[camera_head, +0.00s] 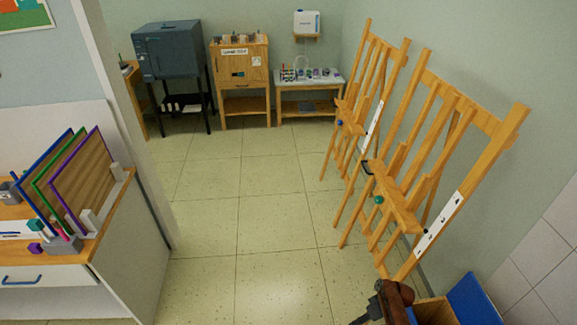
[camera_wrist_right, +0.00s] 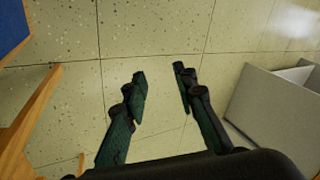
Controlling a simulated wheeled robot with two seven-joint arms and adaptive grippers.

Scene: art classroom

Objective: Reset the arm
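My right gripper (camera_wrist_right: 159,75) is open in the right wrist view. Its two dark fingers stand apart with only tiled floor (camera_wrist_right: 155,30) between and beyond them, and they hold nothing. In the head view, a dark part of my right arm shows at the bottom edge, beside the wooden easels. The fingertips cannot be made out clearly there. My left arm and left gripper are not in the head view.
Wooden easels (camera_head: 403,212) line the right wall. A blue panel (camera_head: 476,300) stands at the lower right. A cabinet (camera_head: 125,270) with upright boards (camera_head: 84,172) is at left. A kiln-like grey box (camera_head: 168,52) is at the back. The middle floor (camera_head: 205,250) is clear.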

